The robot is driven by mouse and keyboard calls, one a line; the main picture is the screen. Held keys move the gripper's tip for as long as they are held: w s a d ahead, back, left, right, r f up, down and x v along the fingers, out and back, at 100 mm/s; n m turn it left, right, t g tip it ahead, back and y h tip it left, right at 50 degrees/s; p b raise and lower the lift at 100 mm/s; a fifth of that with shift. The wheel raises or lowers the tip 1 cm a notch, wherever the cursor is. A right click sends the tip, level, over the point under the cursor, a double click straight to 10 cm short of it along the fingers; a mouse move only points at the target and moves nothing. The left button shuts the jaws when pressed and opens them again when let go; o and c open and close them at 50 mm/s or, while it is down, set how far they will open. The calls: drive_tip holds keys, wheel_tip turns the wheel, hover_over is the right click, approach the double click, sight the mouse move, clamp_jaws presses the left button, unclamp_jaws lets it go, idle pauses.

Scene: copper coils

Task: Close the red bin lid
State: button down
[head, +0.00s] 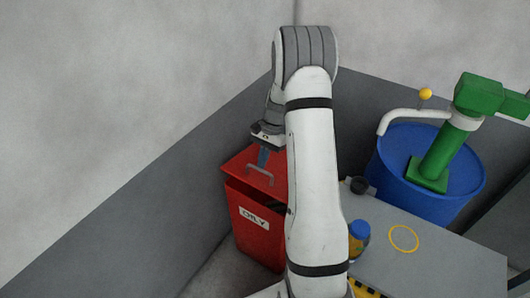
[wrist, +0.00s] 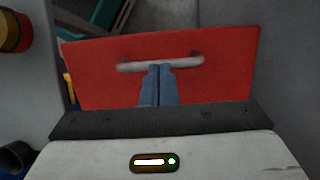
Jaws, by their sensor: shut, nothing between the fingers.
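The red bin (head: 255,236) stands on the floor against the grey wall band, with a white label reading "OILY" on its front. Its red lid (head: 236,163) lies over the top, and a dark band shows under its front edge; I cannot tell whether this is a gap or shadow. The lid's grey handle (head: 260,172) also shows in the wrist view (wrist: 130,66). My gripper (head: 263,160) points down at the lid with its blue fingers shut and empty. In the wrist view the fingertips (wrist: 160,68) overlap the handle; contact is unclear.
A blue drum (head: 400,185) with a green pump (head: 437,155) stands at the right. A grey table (head: 440,260) is right of the bin, with a blue-capped jar (head: 358,240) near its left edge and a yellow ring (head: 404,238) on top. My arm hides the bin's right side.

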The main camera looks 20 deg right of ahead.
sight(258, 181)
drive_tip(key=shift+f, duration=0.1)
